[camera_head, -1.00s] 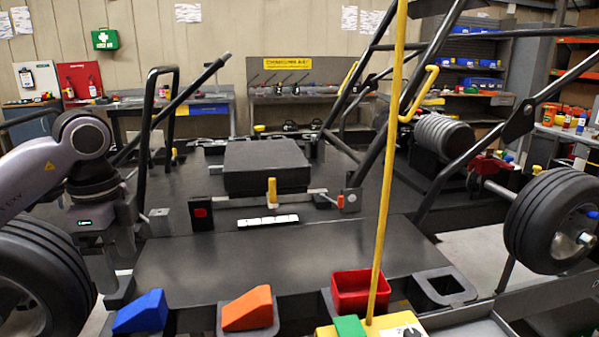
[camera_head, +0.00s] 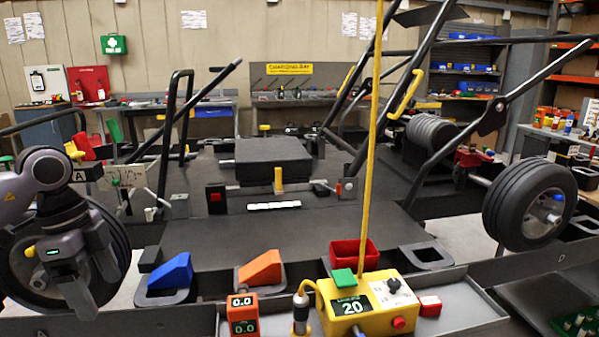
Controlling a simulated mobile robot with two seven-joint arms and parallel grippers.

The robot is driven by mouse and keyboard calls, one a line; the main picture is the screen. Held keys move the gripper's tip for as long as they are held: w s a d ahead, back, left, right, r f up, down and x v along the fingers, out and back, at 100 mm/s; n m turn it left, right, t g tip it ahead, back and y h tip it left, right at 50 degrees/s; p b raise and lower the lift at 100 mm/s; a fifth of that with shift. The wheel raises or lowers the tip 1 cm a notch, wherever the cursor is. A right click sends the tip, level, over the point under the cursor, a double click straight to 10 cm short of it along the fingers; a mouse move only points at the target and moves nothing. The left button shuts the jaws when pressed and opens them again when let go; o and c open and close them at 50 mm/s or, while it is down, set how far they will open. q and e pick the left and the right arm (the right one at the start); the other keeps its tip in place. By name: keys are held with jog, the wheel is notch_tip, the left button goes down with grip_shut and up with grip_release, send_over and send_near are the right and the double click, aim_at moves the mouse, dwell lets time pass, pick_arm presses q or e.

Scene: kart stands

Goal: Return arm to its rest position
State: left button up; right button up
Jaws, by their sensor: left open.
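My left arm comes in from the left edge in the head view. Its gripper (camera_head: 92,278) points down in front of the left kart wheel (camera_head: 30,262), with its fingers apart and nothing seen between them. It is left of the blue wedge (camera_head: 170,271), apart from it. My right gripper is not in view.
A yellow control box (camera_head: 365,303) with a tall yellow pole stands at the front. An orange wedge (camera_head: 260,268), a red bin (camera_head: 352,254) and an empty holder (camera_head: 427,257) line the kart's front edge. Black kart tubes rise behind; a wheel (camera_head: 530,204) is at right.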

pick_arm(q)
jog(key=s+d+f+m+t+h, duration=0.1)
jog(key=d+f+m+t+h, duration=0.1)
jog(key=d+f+h, duration=0.35)
jog(key=s+d+f+m+t+h, duration=0.2)
jog(key=d+f+h, duration=0.1)
jog(key=d+h, duration=0.55)
jog(key=s+a+f+n+t+y, duration=0.2)
jog(key=a+f+n+t+y, duration=0.55)
jog(key=a+f+t, duration=0.35)
jog(key=s+a+f+n+g+y, duration=0.1)
jog(key=s+a+f+g+y, duration=0.55)
jog(key=s+f, duration=0.5)
jog(key=d+f+n+t, duration=0.2)
jog(key=d+n, duration=0.7)
jog(key=d, duration=0.8)
jog(key=r+p, duration=0.4)
jog(key=shift+s+a+r+p, duration=0.1)
jog(key=shift+s+r+p, duration=0.2)
jog(key=shift+s+p, duration=0.1)
